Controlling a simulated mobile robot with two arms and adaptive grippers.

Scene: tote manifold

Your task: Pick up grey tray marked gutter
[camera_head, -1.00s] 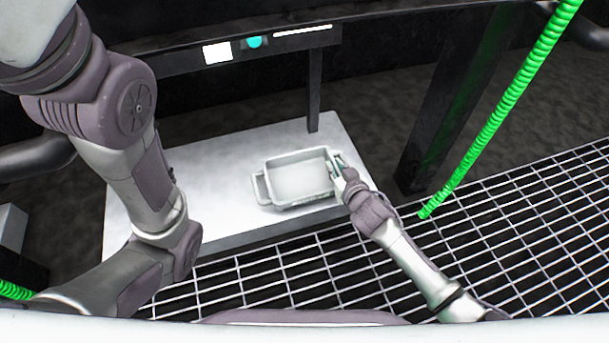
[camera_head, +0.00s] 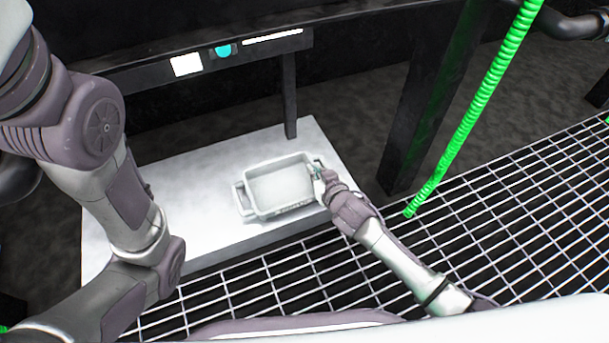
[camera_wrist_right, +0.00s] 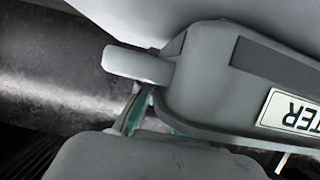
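The grey tray (camera_head: 282,210) is a shallow rectangular tub with a handle at each end. It rests on the white table near its front edge. In the right wrist view its wall (camera_wrist_right: 205,85) is close, with part of a white label reading "TER" upside down. My right gripper (camera_head: 317,171) is at the tray's right-end handle. In the wrist view the handle (camera_wrist_right: 138,66) lies beside my right fingers (camera_wrist_right: 150,113) with teal pads; whether they are closed on it is not clear. My left arm comes down on the left, with its gripper out of view.
The white table (camera_head: 165,185) has bare room left of the tray. A dark frame with a post (camera_head: 290,95) stands behind. A green coiled hose (camera_head: 470,115) hangs at the right. Metal grating (camera_head: 480,230) covers the floor in front and to the right.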

